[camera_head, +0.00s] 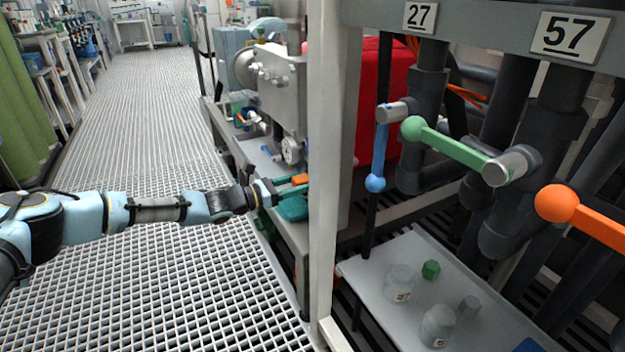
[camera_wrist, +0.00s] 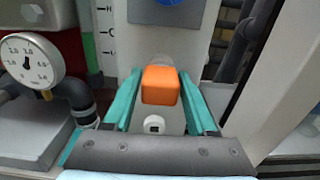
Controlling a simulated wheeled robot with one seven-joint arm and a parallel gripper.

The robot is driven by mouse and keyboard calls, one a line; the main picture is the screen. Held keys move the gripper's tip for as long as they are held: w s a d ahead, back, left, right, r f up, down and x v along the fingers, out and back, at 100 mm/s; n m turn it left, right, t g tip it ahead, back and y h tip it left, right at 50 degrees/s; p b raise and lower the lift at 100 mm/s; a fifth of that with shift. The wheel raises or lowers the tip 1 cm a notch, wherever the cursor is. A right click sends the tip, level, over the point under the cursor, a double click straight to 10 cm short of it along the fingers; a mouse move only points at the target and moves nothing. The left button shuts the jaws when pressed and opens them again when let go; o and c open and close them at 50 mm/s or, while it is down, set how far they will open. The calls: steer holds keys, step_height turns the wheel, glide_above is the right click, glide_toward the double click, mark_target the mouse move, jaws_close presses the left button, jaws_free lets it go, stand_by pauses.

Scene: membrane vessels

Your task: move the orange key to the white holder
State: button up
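The orange key (camera_wrist: 160,86) shows as an orange block between the two teal fingers of my gripper (camera_wrist: 158,76) in the wrist view. Both fingertips lie against its sides, so my gripper looks shut on it. In the head view the orange key (camera_head: 300,179) is a small orange patch at my gripper (camera_head: 304,187), partly hidden by the fingers. A small white round piece with a dark square opening, apparently the white holder (camera_wrist: 154,124), is just below the key in the wrist view. I cannot tell whether the key touches it. I cannot make out the holder in the head view.
A pressure gauge (camera_wrist: 31,59) and dark pipe are left of my gripper. A pale upright post (camera_head: 325,150) stands close on the right. Beyond it are valve levers with green (camera_head: 455,147) and orange (camera_head: 590,217) handles. The grated floor (camera_head: 165,120) is clear.

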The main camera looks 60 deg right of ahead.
mark_target(294, 184)
jaws_close()
stand_by(0.6)
steer(key=shift+p+v, duration=1.15)
steer(key=shift+v, duration=1.85)
